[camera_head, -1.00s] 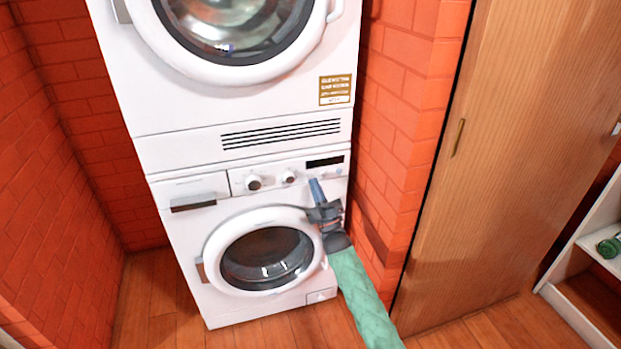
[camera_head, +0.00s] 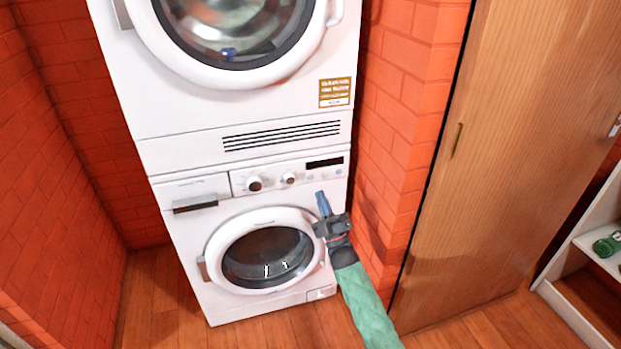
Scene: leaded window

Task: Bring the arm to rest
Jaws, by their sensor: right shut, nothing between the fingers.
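My right gripper (camera_head: 323,200) has blue fingers that are shut with nothing between them. They point up and slightly left, in front of the right side of the lower washing machine (camera_head: 190,240), just below its display panel. My right arm, in a green sleeve (camera_head: 368,310), comes in from the bottom. The lower machine's round door (camera_head: 268,258) is closed, to the left of the gripper. I cannot tell whether the gripper touches the machine. My left gripper does not show.
A second machine (camera_head: 180,100) is stacked on top. Red brick walls (camera_head: 400,110) stand on both sides. A wooden door (camera_head: 520,130) is at the right, with a white shelf (camera_head: 575,270) holding a green bottle (camera_head: 607,246) beyond it. The wooden floor (camera_head: 150,310) looks clear at lower left.

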